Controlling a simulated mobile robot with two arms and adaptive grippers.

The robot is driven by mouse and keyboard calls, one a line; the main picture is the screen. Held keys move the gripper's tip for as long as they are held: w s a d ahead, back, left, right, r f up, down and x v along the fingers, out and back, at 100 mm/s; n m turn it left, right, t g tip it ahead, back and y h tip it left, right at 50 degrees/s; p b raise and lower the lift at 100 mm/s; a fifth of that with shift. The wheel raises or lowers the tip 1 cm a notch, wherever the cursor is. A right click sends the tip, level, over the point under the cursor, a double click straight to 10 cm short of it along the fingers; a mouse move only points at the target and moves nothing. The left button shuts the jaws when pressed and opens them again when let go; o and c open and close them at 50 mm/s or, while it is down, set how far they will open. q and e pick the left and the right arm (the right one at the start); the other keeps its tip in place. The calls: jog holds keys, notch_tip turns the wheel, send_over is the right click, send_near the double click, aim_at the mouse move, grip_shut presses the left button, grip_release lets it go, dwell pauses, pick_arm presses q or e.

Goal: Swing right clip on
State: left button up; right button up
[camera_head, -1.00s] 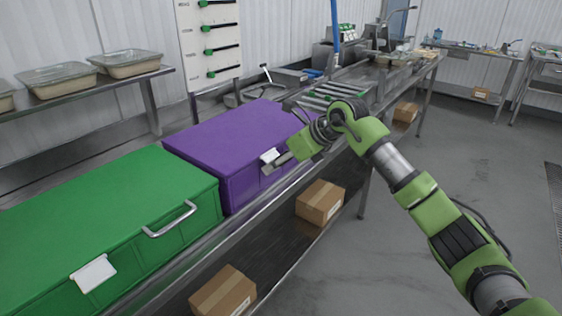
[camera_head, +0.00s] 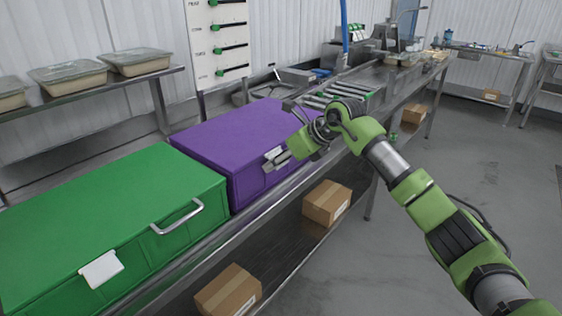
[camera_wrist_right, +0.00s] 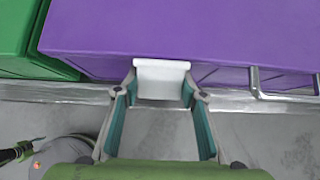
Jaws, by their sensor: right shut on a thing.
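The purple box (camera_head: 240,130) stands shut on the steel bench, with a white clip (camera_head: 272,153) at the front edge of its lid. My right gripper (camera_head: 275,161) is at this clip. In the right wrist view, the white clip (camera_wrist_right: 161,80) sticks out from the lid edge of the purple box (camera_wrist_right: 190,30). The fingers of my right gripper (camera_wrist_right: 160,76) are shut on the clip, one at each side. The clip's exact tilt is hard to tell. My left gripper is not in view.
A green box (camera_head: 110,210) with a white clip (camera_head: 101,269) and a metal handle (camera_head: 178,217) stands to the left. In the right wrist view, the purple box's handle (camera_wrist_right: 256,88) is right of my gripper. Cardboard boxes (camera_head: 327,202) lie on the shelf below.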

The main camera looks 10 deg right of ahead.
aim_at(264, 160)
jog(key=shift+o, duration=0.2)
jog(key=shift+w+a+f, duration=0.15)
jog(key=shift+a+f, duration=0.15)
jog(key=shift+a, duration=0.15)
jog(key=shift+o, duration=0.2)
jog(key=o, duration=0.4)
jog(key=shift+w+a+f, duration=0.15)
jog(key=shift+w+a, duration=0.05)
jog(key=shift+w, duration=0.05)
jog(key=o, duration=0.8)
jog(key=shift+w+a+f, duration=0.25)
jog(key=shift+w+a, duration=0.1)
jog(key=shift+w, duration=0.2)
jog(key=shift+w+a+f, duration=0.2)
jog(key=shift+w+a, duration=0.1)
jog(key=shift+w, duration=0.25)
jog(key=shift+c, duration=0.2)
jog(key=shift+w+a+b, duration=0.35)
jog(key=shift+w+a, duration=0.05)
jog(key=shift+a, duration=0.05)
jog(key=shift+w+a+f, duration=0.3)
jog(key=shift+w+a, duration=0.05)
jog(key=shift+w, duration=0.1)
jog(key=shift+c, duration=0.9)
jog(key=shift+c, duration=0.8)
jog(key=shift+d, duration=0.1)
jog(key=c, duration=0.3)
